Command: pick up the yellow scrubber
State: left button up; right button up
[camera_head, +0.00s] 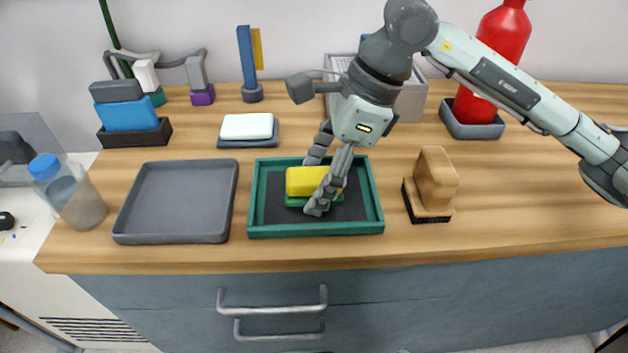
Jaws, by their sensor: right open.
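The yellow scrubber (305,181) has a yellow top and a green underside (297,201). It lies in a green-rimmed tray (316,231) with a dark floor, in the middle of the wooden counter. My right gripper (318,188) points down over the tray, its fingers at the scrubber's right part. The front finger hides part of the scrubber's right end. The gripper is open, one finger in front of the scrubber and the other at its back edge. Whether the fingers touch it I cannot tell. My left gripper is not in view.
An empty grey tray (179,202) lies to the left, and a bottle with a blue cap (69,190) stands beyond it. A wooden-topped brush (435,180) stands right of the green tray. A white block (247,126), a grey bin (411,99) and a red bottle (503,35) stand behind.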

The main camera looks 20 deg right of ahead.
aim_at(306, 173)
jog(key=c, duration=1)
jog(key=shift+r, duration=0.1)
jog(key=shift+c, duration=0.2)
jog(key=shift+r, duration=0.6)
notch_tip(306, 173, up, 3)
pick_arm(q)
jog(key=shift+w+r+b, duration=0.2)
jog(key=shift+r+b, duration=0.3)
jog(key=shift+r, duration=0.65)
pick_arm(e)
jog(key=a+r, duration=0.6)
jog(key=a, duration=0.5)
jog(key=shift+w+a+r, duration=0.2)
jog(key=shift+a+r, duration=0.15)
